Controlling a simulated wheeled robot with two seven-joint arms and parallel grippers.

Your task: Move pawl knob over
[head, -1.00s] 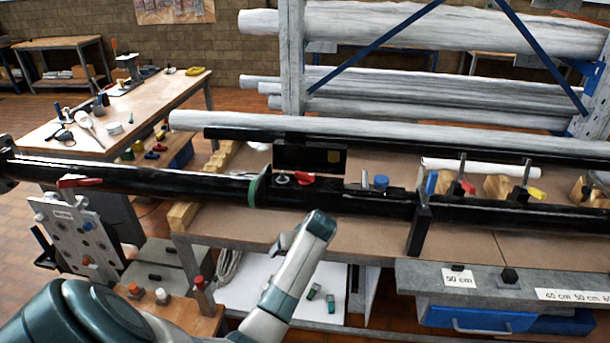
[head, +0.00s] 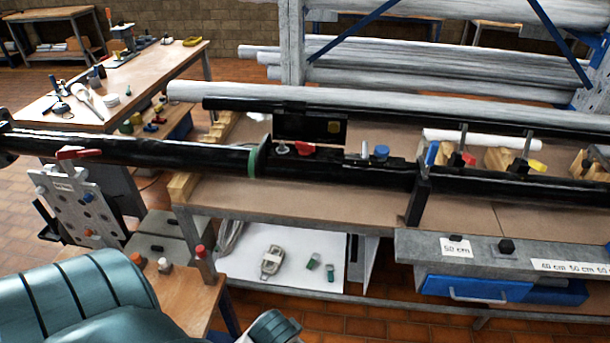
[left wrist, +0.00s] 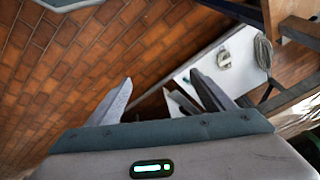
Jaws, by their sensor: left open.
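No part is marked as the pawl knob. A small red knob (head: 304,148) sits on the long black mast (head: 205,157), just right of a green ring (head: 254,161). A round metal piece (head: 282,147) is beside it, and a blue cap (head: 381,152) stands farther right. A red lever (head: 85,153) is on the metal stand at left. My left gripper (left wrist: 160,78) is open and empty in the left wrist view, over the brick floor and away from the mast. In the head view only parts of my arm show, low down. My right gripper is not in view.
The workbench (head: 225,197) has bare board in front of the mast. Below it, a white shelf (head: 255,247) holds a grey device (head: 271,262) and small green pieces. A grey rail with a blue drawer (head: 480,289) juts out at right. Red and orange knobs stand at lower left.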

